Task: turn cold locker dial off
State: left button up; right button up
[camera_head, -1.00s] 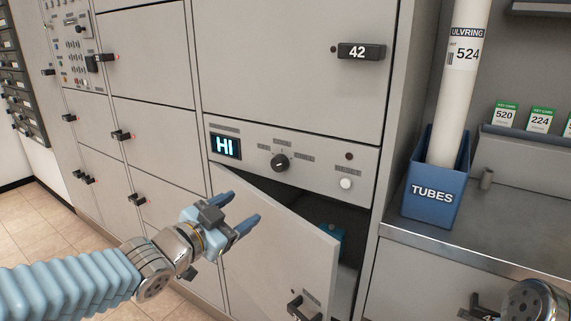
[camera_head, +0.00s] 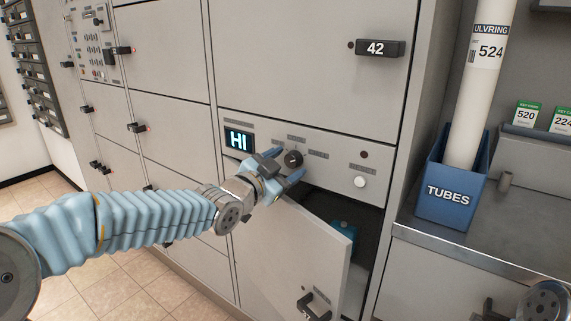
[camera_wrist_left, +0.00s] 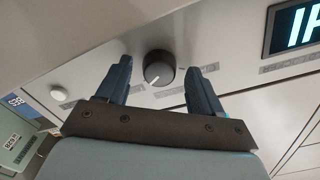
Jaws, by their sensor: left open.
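The black round dial (camera_head: 293,159) sits on the grey control panel (camera_head: 331,169) of the cold locker, right of a lit display (camera_head: 239,141) reading "HI". My left gripper (camera_head: 288,165) is open in front of the dial. I cannot tell whether the fingertips reach past the dial's face.
The locker door (camera_head: 290,240) below the panel hangs open, with a teal item (camera_head: 345,228) partly visible inside. A white button (camera_head: 360,182) sits right of the dial. A blue TUBES bin (camera_head: 450,190) stands on the counter (camera_head: 500,249) at right.

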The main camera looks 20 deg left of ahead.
pick_arm(q)
jog(key=c, duration=1)
jog(key=shift+c, duration=0.2)
